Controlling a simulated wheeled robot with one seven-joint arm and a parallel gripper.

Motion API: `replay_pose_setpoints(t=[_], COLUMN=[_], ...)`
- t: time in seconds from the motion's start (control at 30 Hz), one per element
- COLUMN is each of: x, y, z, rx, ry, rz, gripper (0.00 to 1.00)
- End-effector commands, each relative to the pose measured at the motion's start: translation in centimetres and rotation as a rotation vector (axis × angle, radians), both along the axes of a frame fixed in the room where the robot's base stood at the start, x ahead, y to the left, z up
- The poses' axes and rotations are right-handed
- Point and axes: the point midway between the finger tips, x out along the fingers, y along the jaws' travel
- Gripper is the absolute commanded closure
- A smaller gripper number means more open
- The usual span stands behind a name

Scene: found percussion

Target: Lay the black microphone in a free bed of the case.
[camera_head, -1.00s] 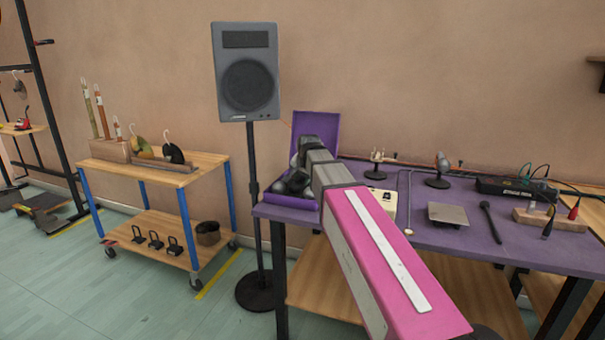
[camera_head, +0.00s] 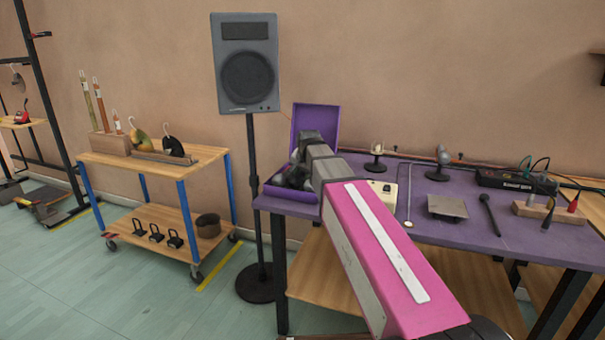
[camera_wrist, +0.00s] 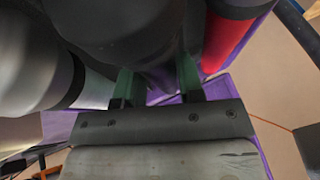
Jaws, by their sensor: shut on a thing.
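The open purple case (camera_head: 318,112) stands at the left end of the purple table, its lid upright at the back. My gripper (camera_wrist: 157,82) is over the case and shut on a dark, rounded body, which looks like the black microphone (camera_wrist: 128,32). It fills the space between and beyond the fingers in the wrist view. A grey-silver cylinder with a black band (camera_wrist: 30,70) is close on its left, and a red cylinder with a dark end (camera_wrist: 222,45) on its right. My arm hides most of the case's beds, so I cannot tell which are free or whether the microphone touches one.
On the purple table (camera_head: 455,245) lie a cream box, a grey plate (camera_head: 447,206), a thin black stick-like item (camera_head: 489,213) and small stands. A speaker on a pole (camera_head: 247,65) stands left of the table. A wooden cart (camera_head: 205,155) is farther left.

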Motion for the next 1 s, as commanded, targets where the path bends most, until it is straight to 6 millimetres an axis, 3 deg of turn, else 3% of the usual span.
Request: replay_pose_setpoints(t=[0.17,0.2,0.27,0.3,1.0], x=[0.02,0.02,0.00,0.00,-0.65], y=[0.00,0.00,-0.01,-0.03,-0.41], z=[0.00,0.00,0.00,-0.01,0.54], rx=[0.000,0.000,0.000,-0.001,-0.005], ry=[-0.001,-0.001,-0.001,0.000,0.004], rz=[0.000,0.000,0.000,0.000,-0.005], gripper=[0.98,0.59,0.39,0.35,0.35])
